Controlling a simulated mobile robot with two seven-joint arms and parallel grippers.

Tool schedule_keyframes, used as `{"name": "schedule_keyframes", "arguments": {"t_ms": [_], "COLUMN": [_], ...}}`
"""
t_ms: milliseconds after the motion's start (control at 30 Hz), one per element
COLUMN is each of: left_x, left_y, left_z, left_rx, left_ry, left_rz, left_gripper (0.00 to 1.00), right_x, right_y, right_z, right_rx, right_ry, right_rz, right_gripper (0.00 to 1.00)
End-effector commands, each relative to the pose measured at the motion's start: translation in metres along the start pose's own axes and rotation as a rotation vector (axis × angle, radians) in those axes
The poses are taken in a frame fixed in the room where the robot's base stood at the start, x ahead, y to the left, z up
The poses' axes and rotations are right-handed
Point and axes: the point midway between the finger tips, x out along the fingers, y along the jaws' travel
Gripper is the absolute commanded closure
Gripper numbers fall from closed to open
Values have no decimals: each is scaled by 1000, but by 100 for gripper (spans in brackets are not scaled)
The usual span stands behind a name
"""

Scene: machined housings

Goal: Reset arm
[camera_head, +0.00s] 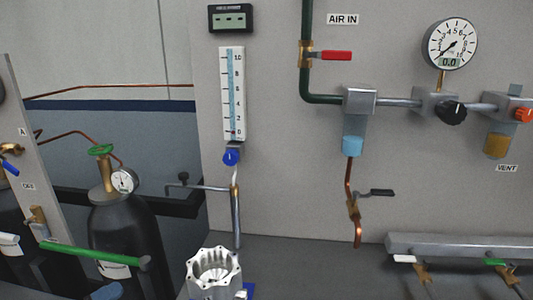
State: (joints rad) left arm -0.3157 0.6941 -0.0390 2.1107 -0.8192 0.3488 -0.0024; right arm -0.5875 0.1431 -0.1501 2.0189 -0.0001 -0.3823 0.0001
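Neither of my grippers shows in the head view, so I cannot see where they are or whether they hold anything. A silver machined housing (214,268) with a scalloped rim and an open top sits at the bottom centre. The picture's lower edge cuts it off. A bit of blue (248,290) shows at its lower right. Behind it stands a metal post (236,220) with a thin horizontal bar (205,188) reaching left to a dark knob.
A grey panel carries a flow tube (232,95) with a blue knob (231,157), a red-handled valve (336,56) and a round gauge (450,44) reading 0.0. A dark gas cylinder (125,235) stands left. A metal rail (460,244) lies at lower right.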

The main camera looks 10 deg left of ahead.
Motion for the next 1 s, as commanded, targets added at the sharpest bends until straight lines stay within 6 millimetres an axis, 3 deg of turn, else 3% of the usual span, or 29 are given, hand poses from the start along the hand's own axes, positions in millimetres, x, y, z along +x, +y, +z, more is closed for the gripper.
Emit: {"name": "schedule_keyframes", "arguments": {"t_ms": [267, 533, 667, 800, 1000], "left_x": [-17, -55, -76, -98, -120], "left_y": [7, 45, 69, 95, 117], "left_z": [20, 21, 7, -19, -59], "left_rx": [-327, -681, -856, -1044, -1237], "left_ry": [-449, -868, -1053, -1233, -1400], "left_rz": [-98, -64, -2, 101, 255], "left_gripper": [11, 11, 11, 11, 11], "right_x": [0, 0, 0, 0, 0], "right_y": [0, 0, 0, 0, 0], "right_z": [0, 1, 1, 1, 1], "right_rx": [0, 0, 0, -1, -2], "right_ry": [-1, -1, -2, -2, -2], "right_rz": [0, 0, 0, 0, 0], "right_gripper": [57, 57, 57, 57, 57]}}
